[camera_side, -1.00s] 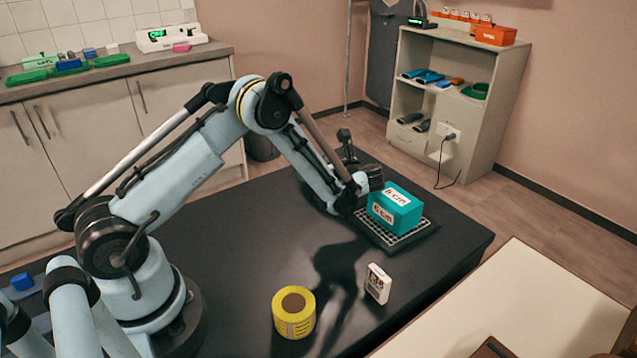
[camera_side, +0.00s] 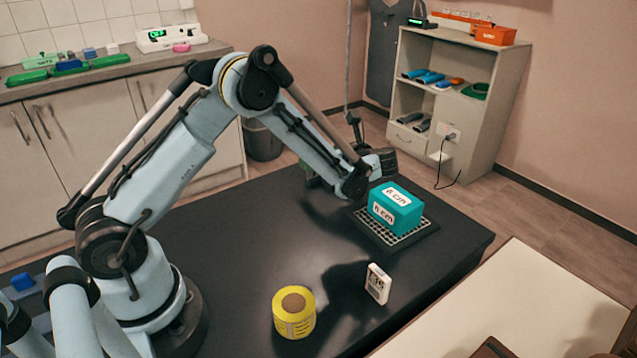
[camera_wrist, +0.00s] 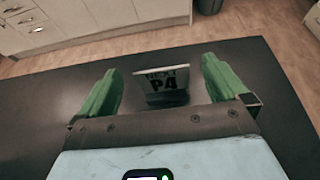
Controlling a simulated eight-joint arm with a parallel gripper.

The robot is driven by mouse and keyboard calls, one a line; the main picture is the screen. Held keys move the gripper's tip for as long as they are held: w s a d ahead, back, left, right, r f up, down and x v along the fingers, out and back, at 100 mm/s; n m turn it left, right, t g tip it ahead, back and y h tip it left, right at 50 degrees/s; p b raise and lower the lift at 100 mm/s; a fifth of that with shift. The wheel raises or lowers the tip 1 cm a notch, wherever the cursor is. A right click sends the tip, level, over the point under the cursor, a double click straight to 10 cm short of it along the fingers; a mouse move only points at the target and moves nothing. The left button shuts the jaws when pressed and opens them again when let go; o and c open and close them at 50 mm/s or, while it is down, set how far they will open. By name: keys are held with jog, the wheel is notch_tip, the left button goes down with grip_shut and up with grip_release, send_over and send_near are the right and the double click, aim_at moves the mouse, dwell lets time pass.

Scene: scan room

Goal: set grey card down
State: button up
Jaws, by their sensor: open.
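A pale grey card (camera_wrist: 163,85) marked "NEXT P4" stands tilted back on the dark table, its lower edge in or behind a dark piece. My gripper (camera_wrist: 162,66) is open in the wrist view, with one green finger on each side of the card. Gaps show between the card and both fingers.
On the dark table (camera_side: 250,240) a teal box (camera_side: 396,207) sits on a black perforated tray (camera_side: 414,237) close to my arm. A yellow roll (camera_side: 294,313) and a small white upright box (camera_side: 377,284) stand toward the front. The table's middle is clear.

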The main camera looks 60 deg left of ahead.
notch_tip(320, 180, up, 7)
jog(key=s+d+n+t+h, duration=0.2)
jog(key=s+n+h, duration=0.1)
jog(key=s+d+r+n+t+h, duration=0.1)
jog(key=s+d+n+t+h, duration=0.4)
jog(key=s+d+n+h, duration=0.5)
jog(key=shift+s+d+r+n, duration=0.25)
jog(key=shift+s+d+n, duration=1.35)
jog(key=shift+d+n, duration=0.7)
jog(key=shift+a, duration=0.1)
